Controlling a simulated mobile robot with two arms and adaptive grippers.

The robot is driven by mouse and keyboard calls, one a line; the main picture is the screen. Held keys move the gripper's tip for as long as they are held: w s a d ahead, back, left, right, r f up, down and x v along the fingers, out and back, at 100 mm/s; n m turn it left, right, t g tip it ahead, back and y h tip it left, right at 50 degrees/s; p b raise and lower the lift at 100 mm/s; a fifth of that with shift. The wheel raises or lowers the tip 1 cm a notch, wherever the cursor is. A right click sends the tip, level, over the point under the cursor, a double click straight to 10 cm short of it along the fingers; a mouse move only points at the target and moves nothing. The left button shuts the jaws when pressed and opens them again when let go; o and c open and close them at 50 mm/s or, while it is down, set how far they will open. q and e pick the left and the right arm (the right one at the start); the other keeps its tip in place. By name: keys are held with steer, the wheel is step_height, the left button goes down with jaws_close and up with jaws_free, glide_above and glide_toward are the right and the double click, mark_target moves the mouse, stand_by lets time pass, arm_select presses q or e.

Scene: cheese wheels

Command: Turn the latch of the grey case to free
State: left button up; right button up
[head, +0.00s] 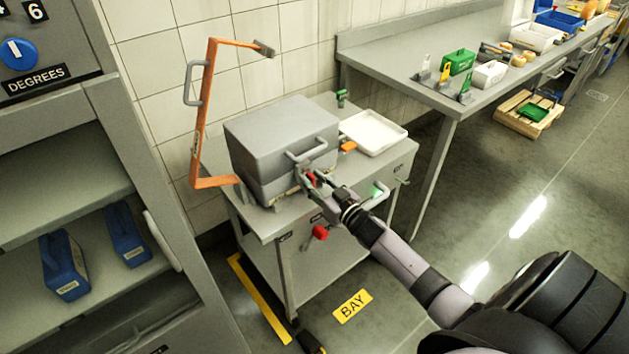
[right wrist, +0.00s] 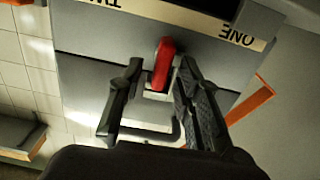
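The grey case (head: 270,135) stands shut on a grey cabinet, its handle (head: 313,150) on the near side. Its red latch (right wrist: 163,62) shows in the right wrist view, between upside-down labels, one reading ONE (right wrist: 240,38). In the head view the latch (head: 311,178) is partly hidden by my gripper. My right gripper (right wrist: 160,75) is open, with its fingers on either side of the latch and small gaps visible. It also shows in the head view (head: 312,184) at the case front. My left gripper is not in view.
A white tray (head: 373,130) lies right of the case. An orange frame (head: 205,120) stands at its left. A red knob (head: 320,232) is on the cabinet front. A long bench (head: 420,60) with boxes is behind.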

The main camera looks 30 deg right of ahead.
steer(key=shift+c, duration=0.7)
jaws_close()
